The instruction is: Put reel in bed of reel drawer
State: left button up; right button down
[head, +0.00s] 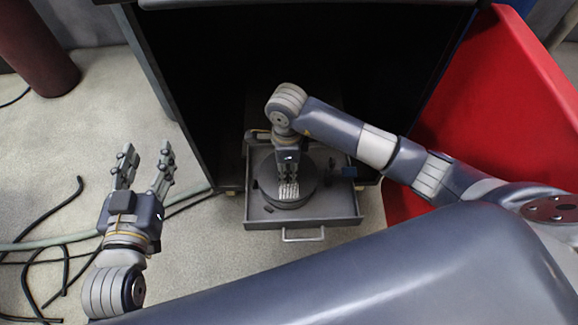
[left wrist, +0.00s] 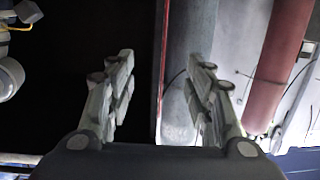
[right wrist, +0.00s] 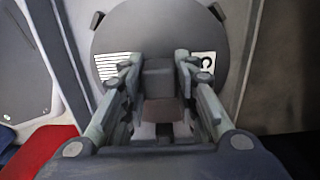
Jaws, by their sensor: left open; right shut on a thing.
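The reel (head: 308,192) is a dark grey disc within the outline of the open grey reel drawer (head: 335,215). In the right wrist view the reel (right wrist: 160,30) faces me, with a striped label on its left and a white mark on its right. My right gripper (head: 288,188) is shut on the reel's block-like middle part; its fingers (right wrist: 161,75) lie on both sides of it. I cannot tell whether the reel touches the drawer floor. My left gripper (head: 147,155) is open and empty, left of the drawer; its fingers (left wrist: 160,75) are spread.
The drawer juts from a dark cabinet (head: 190,70), with its handle (head: 302,237) at the front. A red panel (head: 490,100) stands right. Black hoses (head: 60,205) lie left on the grey floor.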

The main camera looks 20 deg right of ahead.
pick_arm(q)
jog(key=shift+r, duration=0.25)
jog(key=shift+d, duration=0.1)
jog(key=shift+w+r+t, duration=0.1)
jog(key=shift+r+t, duration=0.2)
jog(key=shift+r, duration=0.05)
pick_arm(e)
jog(key=shift+f, duration=0.15)
jog(key=c, duration=1.2)
grip_release()
jog(key=shift+c, duration=0.2)
pick_arm(q)
jog(key=shift+r, duration=0.15)
